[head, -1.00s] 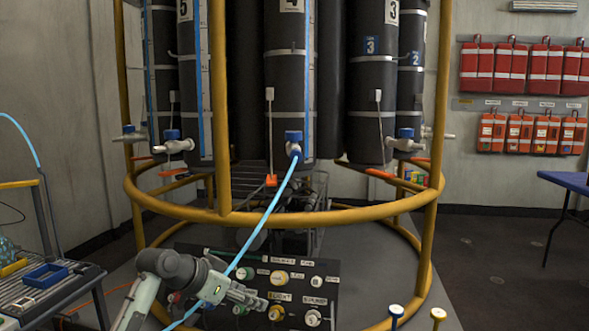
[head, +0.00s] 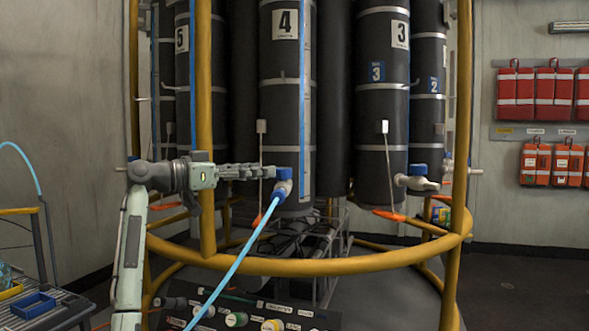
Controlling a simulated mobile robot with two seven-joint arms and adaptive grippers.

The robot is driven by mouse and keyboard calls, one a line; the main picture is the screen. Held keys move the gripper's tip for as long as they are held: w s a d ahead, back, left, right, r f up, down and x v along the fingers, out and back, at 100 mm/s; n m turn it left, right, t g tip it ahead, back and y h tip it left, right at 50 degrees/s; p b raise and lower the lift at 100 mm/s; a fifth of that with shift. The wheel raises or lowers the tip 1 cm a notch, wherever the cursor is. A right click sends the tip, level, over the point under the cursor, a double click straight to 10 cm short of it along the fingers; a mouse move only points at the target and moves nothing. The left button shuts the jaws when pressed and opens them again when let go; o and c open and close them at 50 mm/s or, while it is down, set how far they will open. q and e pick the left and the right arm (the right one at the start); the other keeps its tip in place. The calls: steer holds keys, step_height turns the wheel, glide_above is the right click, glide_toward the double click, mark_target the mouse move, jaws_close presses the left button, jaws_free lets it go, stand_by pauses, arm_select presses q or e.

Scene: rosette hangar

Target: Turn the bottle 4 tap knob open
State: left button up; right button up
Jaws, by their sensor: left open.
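Bottle 4 (head: 284,110) is the tall black cylinder in the middle of the head view, with a white "4" label near its top. Its tap has a blue knob (head: 285,173) near the bottle's foot, and a light blue hose (head: 240,262) runs from the tap down to the lower left. My left gripper (head: 268,173) reaches in from the left at knob height, open, with its fingertips right beside the knob. I cannot tell whether they touch it or straddle it. My right gripper is not in view.
A yellow tubular frame (head: 300,266) rings the bottles; its upright (head: 204,100) stands by my left wrist. Bottle 3 (head: 382,110) has a similar tap to the right. A control panel (head: 255,305) with knobs sits below. A thin rod hangs just left of the tap.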

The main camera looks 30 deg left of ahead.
mark_target(284, 169)
arm_select(q)
steer(key=p+x, duration=0.1)
steer(key=x, duration=0.5)
steer(key=shift+w+d, duration=0.25)
steer(key=shift+w, duration=0.1)
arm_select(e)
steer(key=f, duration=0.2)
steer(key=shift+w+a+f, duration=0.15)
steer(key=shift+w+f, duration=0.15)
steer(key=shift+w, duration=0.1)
arm_select(q)
steer(key=shift+c, duration=0.6)
steer(key=c, duration=1.1)
